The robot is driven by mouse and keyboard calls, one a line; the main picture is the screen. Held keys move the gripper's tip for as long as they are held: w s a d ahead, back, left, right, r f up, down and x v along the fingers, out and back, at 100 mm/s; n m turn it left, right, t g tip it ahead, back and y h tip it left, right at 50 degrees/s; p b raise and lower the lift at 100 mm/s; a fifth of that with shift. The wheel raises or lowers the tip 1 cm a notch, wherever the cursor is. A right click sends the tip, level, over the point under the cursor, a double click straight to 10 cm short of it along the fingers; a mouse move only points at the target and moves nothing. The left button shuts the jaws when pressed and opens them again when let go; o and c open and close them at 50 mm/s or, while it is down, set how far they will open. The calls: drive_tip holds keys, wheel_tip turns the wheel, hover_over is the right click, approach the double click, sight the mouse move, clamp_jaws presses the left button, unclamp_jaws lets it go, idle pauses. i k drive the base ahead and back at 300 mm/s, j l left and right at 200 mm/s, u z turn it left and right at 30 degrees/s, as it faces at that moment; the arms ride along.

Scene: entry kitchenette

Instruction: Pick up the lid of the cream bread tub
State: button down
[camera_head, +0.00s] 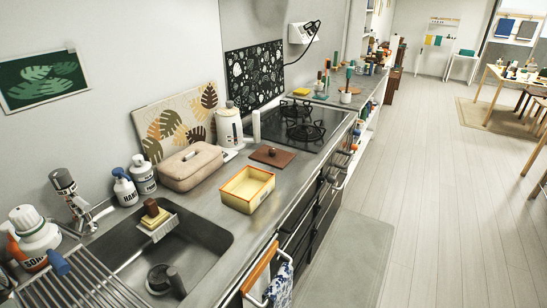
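A cream-beige oblong tub (187,175) with rounded corners stands on the counter against the wall, behind the sink. Its matching lid (190,159) is on it, with a small dark handle-like mark on top. In front and to the right stands an open, empty pale yellow rectangular tub (247,190) with a brown-edged rim. A flat brown lid (272,156) with a round knob lies on the counter just behind the yellow tub. I cannot tell for certain which of the two is the bread tub. My gripper is not in view.
A hob (300,125) lies farther back. The floor (440,200) at right is clear.

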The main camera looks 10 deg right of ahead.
sight(277, 158)
drive_tip(key=i+l+u, duration=0.25)
drive_tip(key=i+l, duration=0.2)
drive_tip(key=i+l+u, duration=0.25)
drive_tip(key=i+l, duration=0.15)
drive_tip(key=l, duration=0.15)
